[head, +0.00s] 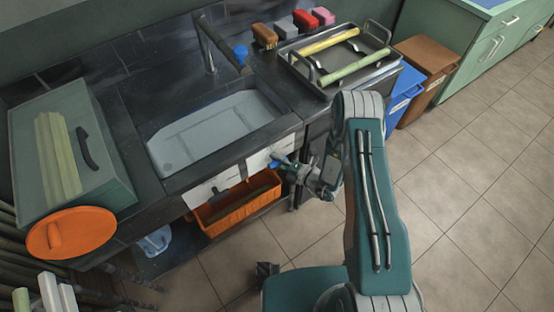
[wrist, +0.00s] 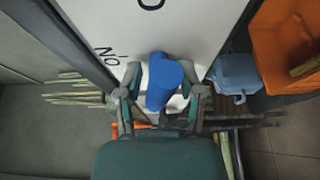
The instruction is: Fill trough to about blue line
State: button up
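The trough is a pale grey sink basin (head: 205,135) set in the dark counter. Its inside looks empty, and I cannot clearly make out a blue line. A tap spout (head: 222,45) with a blue end (head: 241,54) stands behind it. My gripper (head: 283,166) is low at the counter's front, by the white panel. In the wrist view, my gripper (wrist: 160,88) has one finger on each side of a blue cylindrical knob (wrist: 165,80) in front of the panel. A small gap shows at the left finger; contact on the right is unclear.
An orange crate (head: 212,220) sits below the counter, with a light blue jug (head: 155,240) beside it. A green-grey box with an orange disc (head: 72,232) stands left. A metal tray (head: 330,90) holds cane pieces. The tiled floor at right is clear.

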grip_shut()
jog(key=shift+a, duration=0.15)
jog(key=shift+s, duration=0.1)
jog(key=shift+a+f+n+h, duration=0.15)
jog(key=shift+n+h, duration=0.35)
jog(key=shift+n, duration=0.5)
jog(key=o, duration=0.5)
grip_release()
